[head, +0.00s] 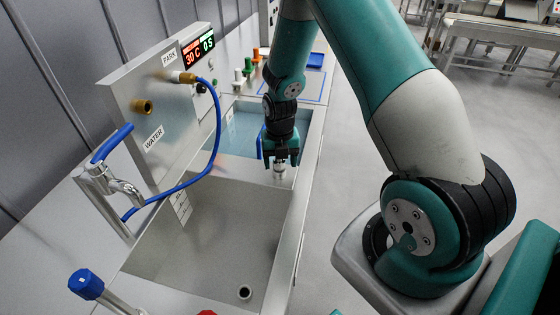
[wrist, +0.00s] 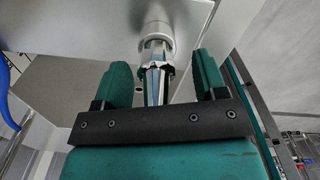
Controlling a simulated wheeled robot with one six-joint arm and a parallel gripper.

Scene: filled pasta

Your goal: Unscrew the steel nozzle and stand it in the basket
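The steel nozzle (wrist: 154,85) is a shiny faceted piece below a round grey collar (wrist: 156,38) in the wrist view. In the head view a small bright metal piece (head: 279,171) shows just below my gripper (head: 281,155). In the wrist view my gripper (wrist: 163,88) has its two teal fingers on either side of the nozzle. Gaps show between the nozzle and both fingers, wider on the right, so the gripper is open and around it. Whether the nozzle is still threaded on cannot be told. I cannot make out a basket in either view.
A large steel sink (head: 165,248) lies left of the gripper, with a water-filled basin (head: 235,135) behind it. A panel (head: 140,110) with a display, a blue hose (head: 190,183) and a tap (head: 108,182) stands at left. A blue tray (head: 316,60) lies at the back.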

